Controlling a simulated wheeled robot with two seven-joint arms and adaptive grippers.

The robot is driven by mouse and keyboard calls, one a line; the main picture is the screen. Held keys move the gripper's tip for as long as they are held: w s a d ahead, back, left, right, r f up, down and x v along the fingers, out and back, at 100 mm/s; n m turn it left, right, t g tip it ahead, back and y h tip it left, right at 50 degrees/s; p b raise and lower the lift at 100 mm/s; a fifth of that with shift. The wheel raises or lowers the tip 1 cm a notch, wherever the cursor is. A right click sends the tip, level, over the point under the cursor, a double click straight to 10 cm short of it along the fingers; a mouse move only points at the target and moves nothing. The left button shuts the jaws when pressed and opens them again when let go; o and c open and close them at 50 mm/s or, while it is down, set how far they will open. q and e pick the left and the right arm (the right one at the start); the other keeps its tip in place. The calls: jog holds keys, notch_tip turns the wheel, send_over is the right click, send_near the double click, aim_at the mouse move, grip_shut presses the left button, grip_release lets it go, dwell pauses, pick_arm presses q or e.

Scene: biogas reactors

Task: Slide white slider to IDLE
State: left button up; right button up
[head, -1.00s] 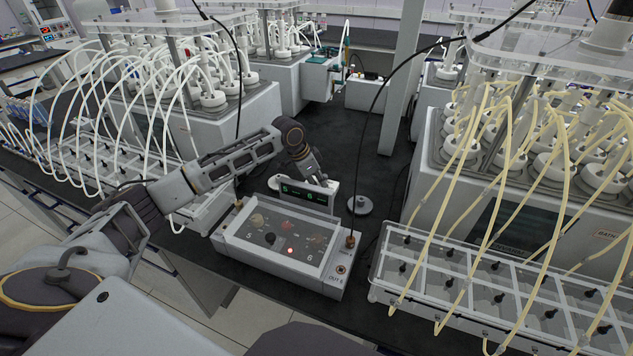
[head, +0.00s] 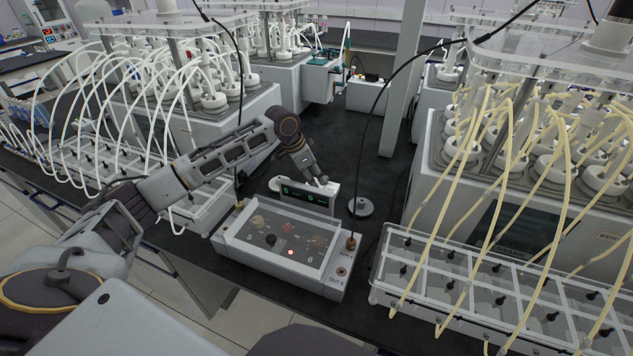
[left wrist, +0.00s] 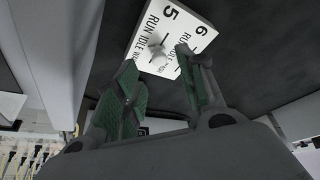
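A white panel (left wrist: 172,28) in the left wrist view carries the numbers 5 and 6, each with a row of words including RUN and IDLE. A pale slider knob (left wrist: 158,60) stands on it near the lower words; its exact setting is unclear. My left gripper (left wrist: 156,57) is open, its green-padded fingers apart, with the knob seen between the fingertips; contact cannot be told. In the head view my left gripper (head: 318,179) is at the top of a small display unit (head: 306,195) with green digits. The knob is hidden there. My right gripper is out of view.
A white control box (head: 285,245) with a clear lid and red light stands in front of the display. A round grey disc (head: 361,207) lies to its right. Reactors with tubes (head: 200,120) stand left, others with yellow tubes (head: 530,165) right. Bare black bench (head: 350,150) lies behind.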

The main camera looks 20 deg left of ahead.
pick_arm(q)
jog(key=v, duration=0.8)
jog(key=shift+f, duration=0.1)
dwell(0.5)
